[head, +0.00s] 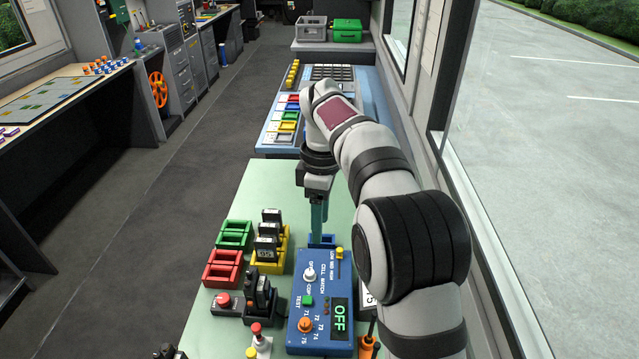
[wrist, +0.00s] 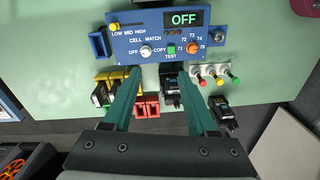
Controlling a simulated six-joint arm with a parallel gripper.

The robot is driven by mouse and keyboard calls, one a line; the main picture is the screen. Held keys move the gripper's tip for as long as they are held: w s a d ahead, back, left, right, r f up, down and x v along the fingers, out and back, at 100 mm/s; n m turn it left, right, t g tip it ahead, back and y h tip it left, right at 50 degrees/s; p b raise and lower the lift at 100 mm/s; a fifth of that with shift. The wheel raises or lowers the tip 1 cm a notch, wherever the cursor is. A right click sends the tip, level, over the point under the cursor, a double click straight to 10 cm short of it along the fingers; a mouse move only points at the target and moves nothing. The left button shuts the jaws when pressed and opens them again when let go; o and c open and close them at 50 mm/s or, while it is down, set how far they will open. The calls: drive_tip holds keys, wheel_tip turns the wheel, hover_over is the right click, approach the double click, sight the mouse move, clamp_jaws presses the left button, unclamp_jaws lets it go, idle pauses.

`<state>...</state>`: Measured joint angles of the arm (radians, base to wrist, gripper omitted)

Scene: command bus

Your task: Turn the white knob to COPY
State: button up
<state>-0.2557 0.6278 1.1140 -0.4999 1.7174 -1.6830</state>
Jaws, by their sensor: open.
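The white knob (head: 309,273) sits on the top face of a blue box (head: 325,278) marked CELL MATCH. In the wrist view the knob (wrist: 146,50) lies between the labels OFF and COPY; I cannot tell for sure where it points. The box's display (wrist: 185,18) reads OFF in green. My gripper (head: 317,238) has teal fingers and hangs beyond the far end of the box in the head view. In the wrist view my gripper (wrist: 159,72) is open and empty, its fingertips apart from the knob.
The box also bears an orange knob (head: 305,324), a green TEST button (head: 308,299) and a yellow slider (head: 339,253). Several coloured buttons (wrist: 217,76) stand near the box.

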sight(310, 272)
drive_tip(key=w+a+f+n, duration=0.1)
drive_tip(key=f, duration=0.5)
drive_tip(key=w+f+n, duration=0.1)
drive_tip(key=f, duration=0.5)
drive_tip(key=w+a+f+n, duration=0.1)
drive_tip(key=f, duration=0.6)
drive_tip(key=shift+w+a+n, duration=0.15)
drive_tip(key=shift+a+n, duration=0.15)
clamp_jaws()
